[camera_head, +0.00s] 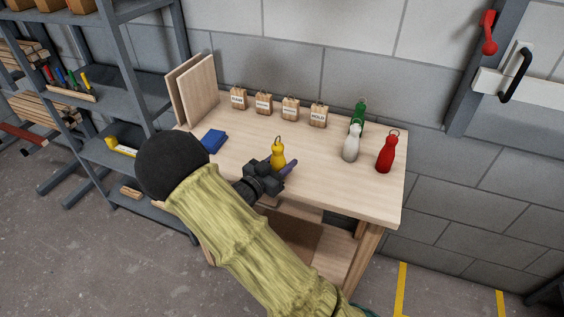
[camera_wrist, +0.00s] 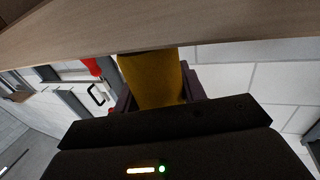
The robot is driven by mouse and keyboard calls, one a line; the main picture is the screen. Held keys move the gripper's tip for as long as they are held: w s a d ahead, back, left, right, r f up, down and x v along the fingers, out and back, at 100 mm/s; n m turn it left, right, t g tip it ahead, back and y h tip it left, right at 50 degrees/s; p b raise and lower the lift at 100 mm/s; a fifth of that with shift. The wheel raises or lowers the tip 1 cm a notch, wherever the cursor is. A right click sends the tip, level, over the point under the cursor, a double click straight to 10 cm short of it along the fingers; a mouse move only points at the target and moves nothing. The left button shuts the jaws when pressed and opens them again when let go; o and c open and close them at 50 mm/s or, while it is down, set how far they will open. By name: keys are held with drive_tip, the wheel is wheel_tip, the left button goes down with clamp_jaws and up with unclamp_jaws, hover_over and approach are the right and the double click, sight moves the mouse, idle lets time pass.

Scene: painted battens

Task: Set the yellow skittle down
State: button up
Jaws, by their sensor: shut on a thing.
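The yellow skittle (camera_head: 278,155) stands roughly upright over the front part of the wooden table (camera_head: 330,183), with a ring at its top. My gripper (camera_head: 281,172) is shut on it low on its body. In the wrist view the yellow skittle (camera_wrist: 152,80) fills the space between the two purple fingers of my gripper (camera_wrist: 158,92). The wooden tabletop (camera_wrist: 180,22) crosses the top of that view, close to the skittle. My gripper hides the skittle's base in the head view, so I cannot tell whether it touches the table.
White (camera_head: 351,145), green (camera_head: 359,114) and red (camera_head: 386,153) skittles stand at the table's right. Several labelled wooden blocks (camera_head: 264,104) line the back. A blue object (camera_head: 214,141) and upright boards (camera_head: 197,90) are at the left. The table's middle is clear.

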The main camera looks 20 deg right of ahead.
drive_tip(key=shift+f, duration=0.3)
drive_tip(key=o, duration=1.1)
drive_tip(key=shift+b, duration=0.3)
drive_tip(key=v, duration=0.5)
drive_tip(key=b+v, duration=0.1)
drive_tip(key=v, duration=1.1)
drive_tip(key=shift+s+f, duration=0.25)
drive_tip(key=shift+s, duration=0.15)
drive_tip(key=shift+d, duration=0.1)
